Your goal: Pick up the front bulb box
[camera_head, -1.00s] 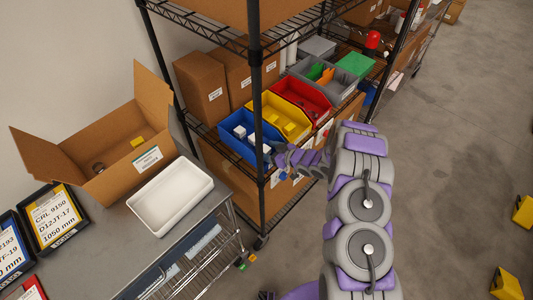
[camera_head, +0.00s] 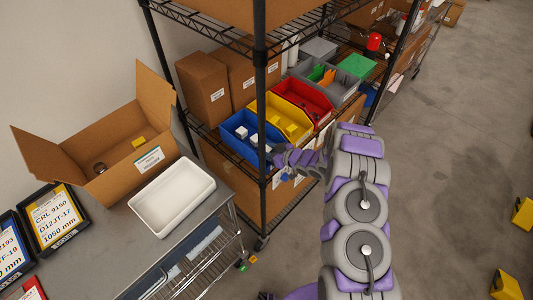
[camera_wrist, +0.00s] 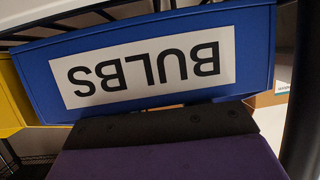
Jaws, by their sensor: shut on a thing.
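The blue bin (camera_head: 236,152) stands at the front end of the shelf row, with small white bulb boxes (camera_head: 241,132) inside. Its BULBS label fills much of the wrist view, upside down, on the bin's blue front (camera_wrist: 262,55). In the wrist view my gripper's dark body (camera_wrist: 160,128) lies just below the label. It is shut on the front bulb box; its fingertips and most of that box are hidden.
A black shelf post (camera_head: 260,110) stands close beside my gripper. The yellow bin (camera_head: 298,130) and red bin (camera_head: 318,108) stand further along the shelf. A white tray (camera_head: 172,197) and an open carton (camera_head: 105,180) stand on the grey table at left.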

